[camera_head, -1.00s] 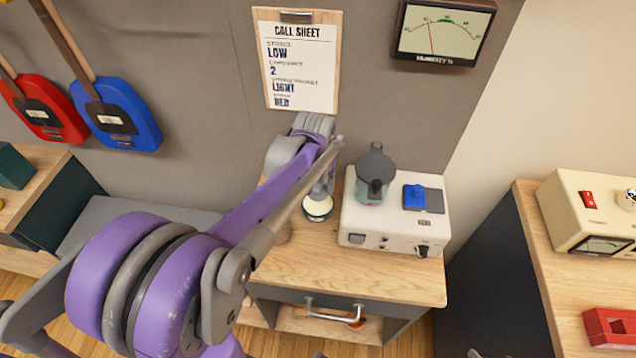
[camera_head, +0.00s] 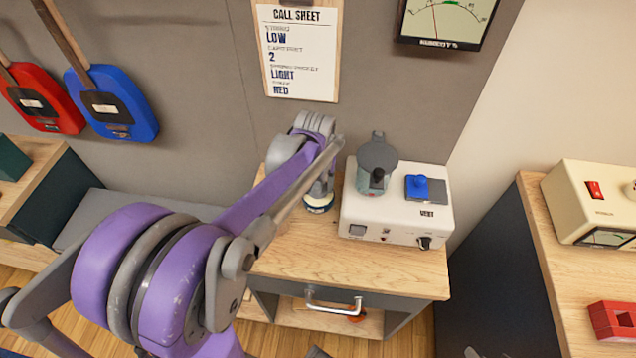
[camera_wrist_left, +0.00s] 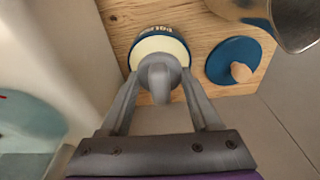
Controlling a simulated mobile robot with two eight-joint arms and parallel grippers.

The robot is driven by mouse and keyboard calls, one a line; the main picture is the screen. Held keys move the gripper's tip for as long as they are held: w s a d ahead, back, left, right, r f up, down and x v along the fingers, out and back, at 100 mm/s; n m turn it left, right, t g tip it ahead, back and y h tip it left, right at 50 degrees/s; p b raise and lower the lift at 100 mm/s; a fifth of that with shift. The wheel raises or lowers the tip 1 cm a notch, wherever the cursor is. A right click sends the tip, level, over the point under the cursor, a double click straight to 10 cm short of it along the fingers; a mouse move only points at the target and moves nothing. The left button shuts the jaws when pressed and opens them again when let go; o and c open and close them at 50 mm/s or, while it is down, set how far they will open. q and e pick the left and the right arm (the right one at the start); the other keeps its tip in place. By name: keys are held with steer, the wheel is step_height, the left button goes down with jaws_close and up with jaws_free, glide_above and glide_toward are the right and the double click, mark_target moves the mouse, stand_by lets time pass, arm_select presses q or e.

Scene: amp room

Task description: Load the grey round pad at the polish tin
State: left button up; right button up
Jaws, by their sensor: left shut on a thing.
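The polish tin (camera_wrist_left: 160,42), a round tin with cream contents and a dark blue rim with lettering, stands on the wooden desk. It also shows in the head view (camera_head: 318,208), partly covered by my arm. My left gripper (camera_wrist_left: 160,78) is shut on the grey round pad (camera_wrist_left: 158,76), which sits between the fingertips over the tin's cream face. I cannot tell whether the pad touches the polish. In the head view my left gripper (camera_head: 322,188) is directly above the tin, largely hidden by my arm. My right gripper is out of view.
A blue disc with a wooden knob (camera_wrist_left: 235,62) lies beside the tin. A cream box (camera_head: 390,222) with a grey-green vessel (camera_head: 376,165) and blue block (camera_head: 418,188) stands close to its right. The desk front (camera_head: 340,270) is clear. A call sheet (camera_head: 298,60) hangs behind.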

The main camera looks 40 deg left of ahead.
arm_select(q)
steer(key=shift+f+b, duration=0.4)
steer(key=shift+f, duration=0.2)
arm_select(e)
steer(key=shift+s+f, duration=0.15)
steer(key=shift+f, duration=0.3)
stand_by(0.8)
arm_select(q)
steer(key=shift+r, duration=0.1)
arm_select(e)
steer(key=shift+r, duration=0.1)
arm_select(q)
steer(key=shift+r+p, duration=2.2)
steer(key=shift+r, duration=1.2)
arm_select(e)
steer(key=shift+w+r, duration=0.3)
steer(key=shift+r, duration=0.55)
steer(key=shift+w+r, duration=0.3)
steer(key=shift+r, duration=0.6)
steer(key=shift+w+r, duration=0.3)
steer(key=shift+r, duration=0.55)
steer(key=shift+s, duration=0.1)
